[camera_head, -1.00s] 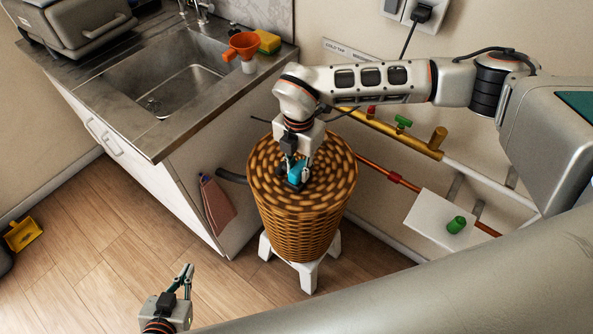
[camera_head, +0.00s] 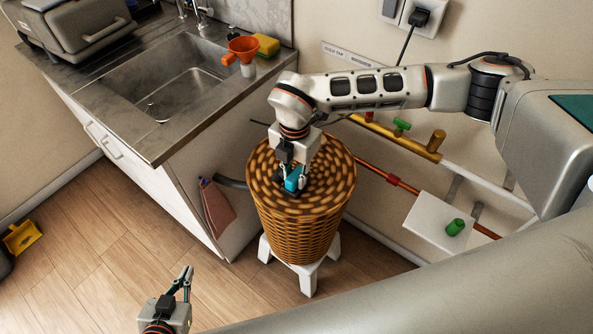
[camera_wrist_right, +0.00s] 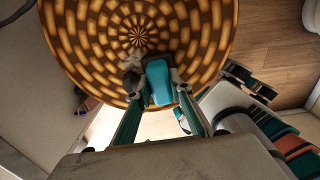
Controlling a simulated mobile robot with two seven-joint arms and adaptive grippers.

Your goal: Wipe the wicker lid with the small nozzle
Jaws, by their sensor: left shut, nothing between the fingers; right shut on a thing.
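The wicker lid (camera_head: 328,172) is round, with a brown and tan spiral weave, and tops a wicker basket (camera_head: 305,232). It also shows in the right wrist view (camera_wrist_right: 205,40). My right gripper (camera_head: 291,181) is shut on the small nozzle (camera_head: 294,178), teal with a dark part, low over the lid's left-front area. The nozzle also shows between the fingers in the right wrist view (camera_wrist_right: 158,82). I cannot tell whether it touches the weave. A greyish patch (camera_wrist_right: 130,60) lies beside it. My left gripper (camera_head: 186,270) is shut and empty, away from the basket.
The basket stands on a white stool (camera_head: 308,278). A sink counter (camera_head: 165,145) is on the left, with an orange funnel (camera_head: 243,47) and a yellow sponge (camera_head: 266,45). Pipes with valves (camera_head: 400,126) run along the wall on the right. The floor at left is mostly clear.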

